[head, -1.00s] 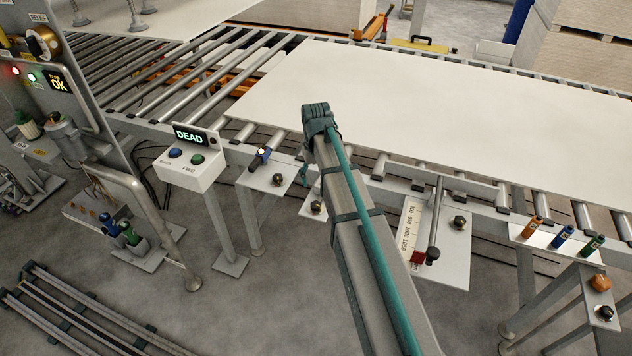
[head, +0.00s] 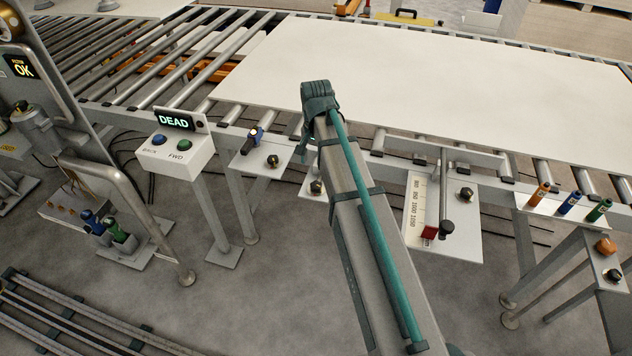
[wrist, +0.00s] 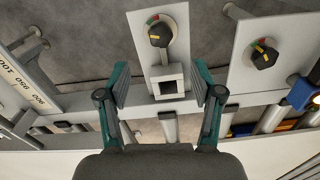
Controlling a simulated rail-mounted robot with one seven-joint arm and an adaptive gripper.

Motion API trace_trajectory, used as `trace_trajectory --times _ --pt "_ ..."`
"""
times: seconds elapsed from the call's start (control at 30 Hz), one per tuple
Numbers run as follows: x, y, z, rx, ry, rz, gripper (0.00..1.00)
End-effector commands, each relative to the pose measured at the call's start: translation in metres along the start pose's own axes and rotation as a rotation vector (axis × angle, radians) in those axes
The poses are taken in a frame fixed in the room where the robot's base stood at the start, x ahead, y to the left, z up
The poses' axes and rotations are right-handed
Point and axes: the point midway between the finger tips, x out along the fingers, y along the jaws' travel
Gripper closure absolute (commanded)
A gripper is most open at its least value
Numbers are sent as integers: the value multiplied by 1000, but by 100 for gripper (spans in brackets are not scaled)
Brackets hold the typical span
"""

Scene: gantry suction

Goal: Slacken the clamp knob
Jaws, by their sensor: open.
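Several black knobs show, and I cannot tell from a label which is the clamp knob. In the wrist view one black knob (wrist: 160,35), with a yellow pointer mark and a red-green arc, sits on a small grey plate above a square tube end (wrist: 168,87). My gripper (wrist: 162,84) is open and empty. Its teal fingers lie either side of the square tube in the picture, and this knob is beyond the fingertips. In the head view this knob (head: 316,187) is partly hidden beside my arm, and the gripper is mostly hidden. A second knob (wrist: 264,55) is on a plate to the right.
A white board (head: 430,85) lies on the roller conveyor. A DEAD button box (head: 180,150) stands at left. A scale (head: 415,205) with a red block and another knob (head: 465,194) are to the right. Coloured cylinders (head: 568,203) stand in a tray at far right.

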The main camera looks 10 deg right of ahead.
Motion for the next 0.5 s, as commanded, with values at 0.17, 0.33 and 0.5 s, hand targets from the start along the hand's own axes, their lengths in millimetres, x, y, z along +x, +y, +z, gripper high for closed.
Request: trace_trajectory --times 0.17,0.33,0.5 --pt "23 1 1 -2 -2 2 34" --pt "50 0 1 -4 -2 1 34" --pt "74 0 1 -4 -2 1 34"
